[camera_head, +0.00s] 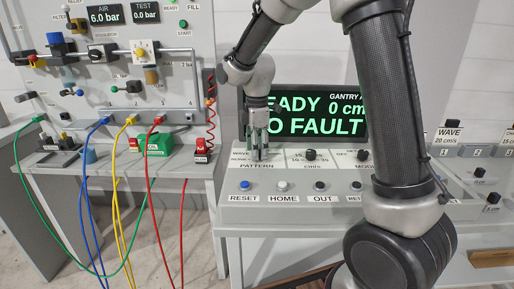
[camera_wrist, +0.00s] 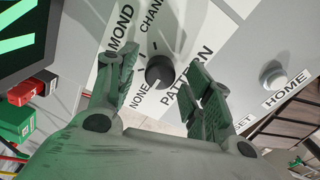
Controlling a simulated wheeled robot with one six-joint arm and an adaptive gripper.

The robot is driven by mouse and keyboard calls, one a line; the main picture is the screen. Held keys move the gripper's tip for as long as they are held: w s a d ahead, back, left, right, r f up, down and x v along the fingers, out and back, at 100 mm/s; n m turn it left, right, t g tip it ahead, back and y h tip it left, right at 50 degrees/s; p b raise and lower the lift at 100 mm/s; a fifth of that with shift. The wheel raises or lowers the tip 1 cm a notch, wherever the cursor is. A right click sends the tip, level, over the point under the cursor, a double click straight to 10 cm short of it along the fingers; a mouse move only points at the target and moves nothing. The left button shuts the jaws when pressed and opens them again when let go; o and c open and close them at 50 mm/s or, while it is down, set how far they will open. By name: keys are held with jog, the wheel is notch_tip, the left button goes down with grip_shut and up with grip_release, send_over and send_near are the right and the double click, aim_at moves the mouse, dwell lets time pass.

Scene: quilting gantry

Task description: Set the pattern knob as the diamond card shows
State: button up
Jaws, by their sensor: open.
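The pattern knob (camera_wrist: 160,72) is a small dark round knob on a white label plate, seen in the wrist view. Around it I read NONE, part of DIAMOND and CHAN; a finger partly covers DIAMOND. A pale mark shows at the knob's lower left, toward NONE, but its setting is hard to read. My gripper (camera_wrist: 161,66) is open, with one finger on each side of the knob and gaps showing. In the head view my gripper (camera_head: 257,153) points down over the PATTERN place and hides the knob. I cannot make out a diamond card.
The console (camera_head: 300,212) carries two more knobs and a row of buttons, including RESET (camera_head: 244,185) and HOME (camera_head: 282,186). The display (camera_head: 312,115) stands behind. A WAVE 20 cm/s card (camera_head: 448,137) stands at right. Hoses and an air panel (camera_head: 110,75) are at left.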

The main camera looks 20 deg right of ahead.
jog(key=shift+c, duration=0.2)
jog(key=c, duration=1)
jog(key=m, duration=0.4)
jog(key=shift+m, duration=0.3)
jog(key=m, duration=0.4)
jog(key=shift+m, duration=0.3)
jog(key=m, duration=0.4)
jog(key=shift+w, duration=0.1)
jog(key=shift+r+m, duration=0.1)
jog(key=shift+m, duration=2.2)
